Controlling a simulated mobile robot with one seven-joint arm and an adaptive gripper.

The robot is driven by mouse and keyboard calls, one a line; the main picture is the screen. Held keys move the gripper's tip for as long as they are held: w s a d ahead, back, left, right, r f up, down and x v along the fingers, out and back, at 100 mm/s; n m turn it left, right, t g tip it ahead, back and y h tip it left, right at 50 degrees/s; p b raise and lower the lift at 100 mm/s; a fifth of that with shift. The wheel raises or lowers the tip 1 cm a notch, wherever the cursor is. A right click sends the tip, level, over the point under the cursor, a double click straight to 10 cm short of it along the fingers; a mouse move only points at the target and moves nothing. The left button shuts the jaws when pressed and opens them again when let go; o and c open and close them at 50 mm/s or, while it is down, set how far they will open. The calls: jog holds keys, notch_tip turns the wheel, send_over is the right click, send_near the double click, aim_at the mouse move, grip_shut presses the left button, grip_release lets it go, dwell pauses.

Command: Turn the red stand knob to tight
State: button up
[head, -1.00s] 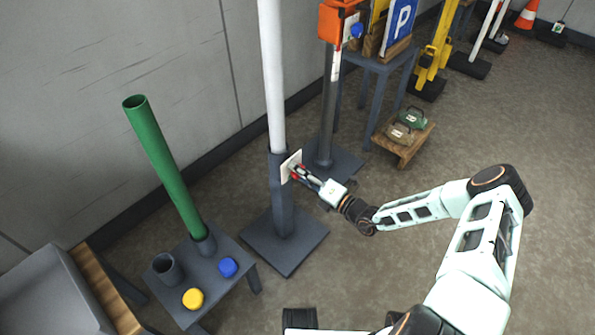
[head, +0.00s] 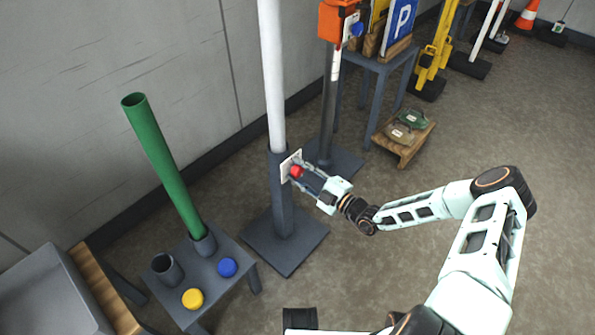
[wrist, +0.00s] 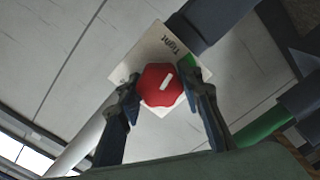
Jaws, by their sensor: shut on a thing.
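The red knob (head: 297,171) sits on a white plate (head: 287,164) on the side of the grey stand (head: 283,207), which holds a white pole (head: 272,80). In the wrist view the red knob (wrist: 153,91) has a white line mark slanting to the upper right. The word "Tight" is printed on the white plate (wrist: 147,52), above the knob and a little to its right. My gripper (wrist: 162,82) is shut on the knob, one finger on each side. The fingers hide parts of the plate's lower edge and of the knob's sides.
A small table (head: 226,289) at the left bears a green tube (head: 165,165), a blue cap (head: 228,267) and a yellow cap (head: 193,299). Another post with an orange box (head: 337,22) stands close behind. The floor at right is open.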

jog(key=m, duration=0.6)
jog(key=shift+m, duration=0.3)
dwell(0.4)
jog(key=o, duration=1.2)
jog(key=v, duration=1.2)
